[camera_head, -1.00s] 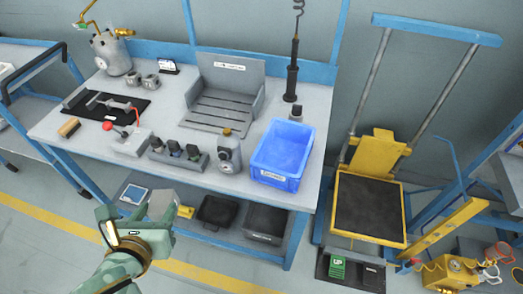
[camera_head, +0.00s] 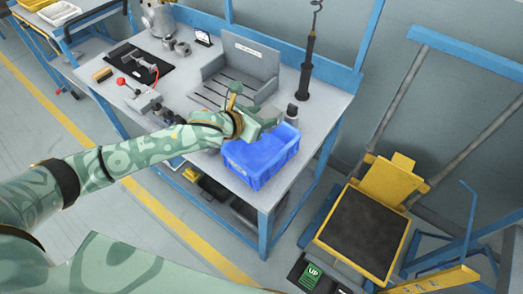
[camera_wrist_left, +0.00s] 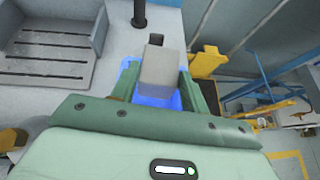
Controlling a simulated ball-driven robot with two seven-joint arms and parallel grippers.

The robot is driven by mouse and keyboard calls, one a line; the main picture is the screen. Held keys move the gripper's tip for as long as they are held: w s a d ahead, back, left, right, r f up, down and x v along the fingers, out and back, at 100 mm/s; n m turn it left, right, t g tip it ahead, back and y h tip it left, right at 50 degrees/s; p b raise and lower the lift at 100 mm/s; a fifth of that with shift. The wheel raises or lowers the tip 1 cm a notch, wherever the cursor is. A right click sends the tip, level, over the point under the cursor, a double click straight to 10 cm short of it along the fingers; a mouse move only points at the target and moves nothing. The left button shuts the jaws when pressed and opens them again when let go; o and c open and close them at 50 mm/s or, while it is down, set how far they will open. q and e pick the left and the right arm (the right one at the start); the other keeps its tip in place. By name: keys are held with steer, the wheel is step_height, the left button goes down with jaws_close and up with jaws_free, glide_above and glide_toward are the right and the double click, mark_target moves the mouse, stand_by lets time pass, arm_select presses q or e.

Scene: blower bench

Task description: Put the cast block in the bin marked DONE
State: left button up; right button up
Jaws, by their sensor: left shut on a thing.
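The cast block (camera_wrist_left: 159,69) is a plain light-grey block, seen in the left wrist view between the two green fingers. My left gripper (camera_head: 266,122) is shut on it, above the far part of the blue bin (camera_head: 262,162). In the left wrist view blue bin surface (camera_wrist_left: 128,76) shows behind and beside the block. In the head view the gripper mostly hides the block. I cannot read any marking on the bin now. I cannot tell how high the block is above the bin. My right gripper is not in view.
A grey slotted fixture (camera_head: 240,70) stands behind the gripper. A black pole (camera_head: 306,70) and a small dark thing (camera_head: 291,112) stand near the bin. A yellow lift with a dark platform (camera_head: 362,232) stands right of the bench. Dark containers sit on the lower shelf.

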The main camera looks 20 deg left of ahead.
arm_select(q)
steer(key=shift+w+d+f+b, duration=0.1)
steer(key=shift+f+b, duration=1.45)
steer(key=shift+f, duration=3.1)
steer(key=shift+f, duration=0.1)
steer(key=shift+f, duration=0.5)
steer(key=o, duration=1.3)
steer(key=shift+f, duration=0.1)
